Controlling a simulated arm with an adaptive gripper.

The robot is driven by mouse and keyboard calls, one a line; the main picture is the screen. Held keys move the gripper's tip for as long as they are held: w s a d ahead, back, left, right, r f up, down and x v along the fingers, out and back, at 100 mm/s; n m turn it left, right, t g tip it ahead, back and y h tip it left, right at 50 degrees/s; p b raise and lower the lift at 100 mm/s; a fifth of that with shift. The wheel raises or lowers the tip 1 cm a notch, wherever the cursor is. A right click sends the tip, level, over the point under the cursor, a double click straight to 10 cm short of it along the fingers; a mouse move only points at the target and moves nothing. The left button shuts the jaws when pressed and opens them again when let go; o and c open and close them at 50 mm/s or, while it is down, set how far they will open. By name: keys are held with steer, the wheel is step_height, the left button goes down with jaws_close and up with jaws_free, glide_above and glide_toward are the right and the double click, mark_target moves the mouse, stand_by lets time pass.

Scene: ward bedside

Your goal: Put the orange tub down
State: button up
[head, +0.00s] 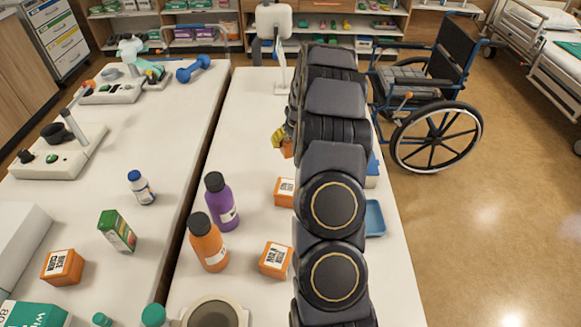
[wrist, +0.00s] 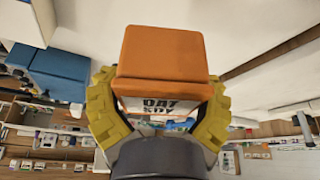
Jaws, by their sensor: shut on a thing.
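My gripper (wrist: 160,105) has yellow fingers, shut on both sides of an orange tub (wrist: 163,52) with a white label and dark lettering. In the head view my gripper (head: 280,138) shows at the left edge of my arm, over the right white table (head: 250,100). Only a small part of the held orange tub (head: 287,149) shows there, below the yellow fingers. My arm hides the rest. I cannot tell whether the tub touches the table.
Two similar orange tubs (head: 284,191) (head: 275,260), a purple bottle (head: 221,202) and an orange bottle (head: 207,242) stand nearer on this table. A blue tray (head: 374,218) lies right of my arm. Bare tabletop shows left of my gripper. A wheelchair (head: 430,100) stands beyond the right edge.

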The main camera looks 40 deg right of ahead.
steer(key=w+d+f, duration=0.3)
steer(key=w+d, duration=0.1)
steer(key=w, duration=0.1)
steer(key=shift+w+d+f, duration=0.15)
steer(key=shift+w+d, duration=0.05)
steer(key=shift+d, duration=0.05)
steer(key=w+f, duration=0.1)
steer(key=d+f, duration=0.1)
steer(key=w+d+f, duration=0.1)
steer(key=f, duration=0.1)
steer(key=shift+w+d+f, duration=0.1)
steer(key=shift+w, duration=0.25)
steer(key=shift+w+d+f, duration=0.15)
steer(key=shift+w+d, duration=0.05)
steer(key=shift+w+d+f, duration=0.15)
steer(key=shift+w+f, duration=0.1)
steer(key=shift+f, duration=0.15)
steer(key=shift+f, duration=0.1)
steer(key=shift+w+d+f, duration=0.1)
steer(key=shift+f, duration=1.55)
steer(key=shift+f, duration=0.1)
steer(key=o, duration=1.1)
